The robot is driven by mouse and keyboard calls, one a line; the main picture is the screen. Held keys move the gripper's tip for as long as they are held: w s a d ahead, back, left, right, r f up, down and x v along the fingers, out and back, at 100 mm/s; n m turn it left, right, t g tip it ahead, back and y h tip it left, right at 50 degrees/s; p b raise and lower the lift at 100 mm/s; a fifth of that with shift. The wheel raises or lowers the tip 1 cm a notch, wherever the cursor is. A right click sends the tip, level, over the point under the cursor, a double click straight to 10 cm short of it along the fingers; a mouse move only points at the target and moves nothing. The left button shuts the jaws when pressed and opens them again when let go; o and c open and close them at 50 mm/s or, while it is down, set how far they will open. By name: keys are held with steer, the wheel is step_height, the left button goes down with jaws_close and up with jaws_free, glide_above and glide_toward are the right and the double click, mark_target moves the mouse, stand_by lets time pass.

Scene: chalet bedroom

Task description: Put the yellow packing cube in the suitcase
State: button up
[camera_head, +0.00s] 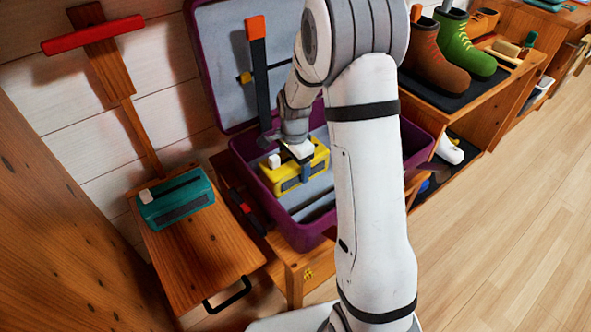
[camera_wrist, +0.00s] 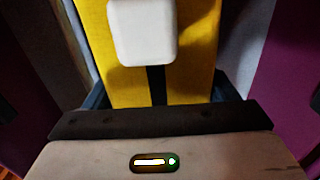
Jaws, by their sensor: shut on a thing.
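The yellow packing cube (camera_head: 290,172) has a dark panel on its side and a white block-shaped tab on top. It is inside the open purple suitcase (camera_head: 308,238), over the grey lining. My gripper (camera_head: 303,165) reaches down from above and is shut on the cube. In the wrist view the yellow cube (camera_wrist: 190,70) fills the middle, with its white tab (camera_wrist: 143,32) close to the camera and a dark finger on each side. Whether the cube rests on the suitcase floor cannot be told. My arm hides the right part of the suitcase.
A teal packing cube (camera_head: 176,200) lies on a wooden chair seat (camera_head: 200,250) at left. The raised suitcase lid (camera_head: 222,60) stands behind, with a dark strap (camera_head: 259,75). Boots (camera_head: 462,50) stand on a wooden shelf at right. The floor at right is clear.

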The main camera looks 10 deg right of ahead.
steer(key=shift+f, duration=0.6)
steer(key=shift+f, duration=0.2)
steer(key=o, duration=1.1)
steer(key=shift+c, duration=0.2)
step_height(320, 180, up, 12)
steer(key=p, duration=0.3)
steer(key=shift+r, duration=0.1)
steer(key=s+r+n, duration=0.4)
steer(key=s+n, duration=0.2)
steer(key=s, duration=0.5)
steer(key=s+r+n+t, duration=0.1)
steer(key=s+r+n, duration=0.3)
steer(key=s+n, duration=0.3)
steer(key=s, duration=0.5)
steer(key=shift+s+d+r+n, duration=0.15)
steer(key=shift+s+n, duration=0.15)
